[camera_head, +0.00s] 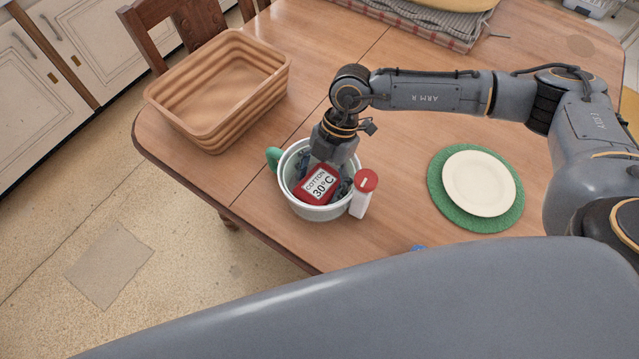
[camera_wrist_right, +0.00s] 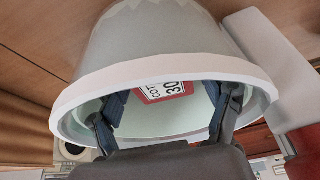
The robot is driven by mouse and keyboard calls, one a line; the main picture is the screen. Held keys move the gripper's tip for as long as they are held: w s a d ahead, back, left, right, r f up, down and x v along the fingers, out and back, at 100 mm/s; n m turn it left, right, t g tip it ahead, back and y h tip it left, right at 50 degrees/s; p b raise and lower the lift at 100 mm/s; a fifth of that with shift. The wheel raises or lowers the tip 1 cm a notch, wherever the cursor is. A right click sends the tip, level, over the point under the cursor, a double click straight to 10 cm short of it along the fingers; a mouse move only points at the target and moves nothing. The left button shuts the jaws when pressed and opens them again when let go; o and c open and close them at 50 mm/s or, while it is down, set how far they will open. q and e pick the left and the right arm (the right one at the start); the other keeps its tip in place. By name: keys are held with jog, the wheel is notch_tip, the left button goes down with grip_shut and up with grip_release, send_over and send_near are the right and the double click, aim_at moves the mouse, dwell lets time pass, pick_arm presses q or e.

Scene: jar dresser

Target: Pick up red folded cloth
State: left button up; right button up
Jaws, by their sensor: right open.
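The red folded cloth (camera_head: 318,185), with a white label reading "COTTON 30°C", is inside a white round pot (camera_head: 317,212) near the table's front edge. It also shows inside the pot in the right wrist view (camera_wrist_right: 165,90). My right gripper (camera_head: 322,181) reaches down into the pot from above. Its two dark fingers are spread, one on each side of the cloth. In the right wrist view the open fingers (camera_wrist_right: 166,118) pass inside the pot's rim. Whether they touch the cloth I cannot tell. My left gripper is not in view.
A white container with a red lid (camera_head: 362,194) stands close by the pot's right side. A green piece (camera_head: 272,158) shows at the pot's left. A brown ribbed basket (camera_head: 218,90) is at the left. A cream plate (camera_head: 479,183) lies on a green round mat (camera_head: 437,200) at the right.

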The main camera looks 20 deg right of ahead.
aim_at(319, 184)
jog(key=shift+f, duration=0.25)
dwell(0.3)
jog(key=c, duration=0.8)
jog(key=shift+r, duration=0.1)
notch_tip(319, 184, up, 18)
jog(key=shift+a+r+b, duration=0.1)
jog(key=shift+b, duration=0.55)
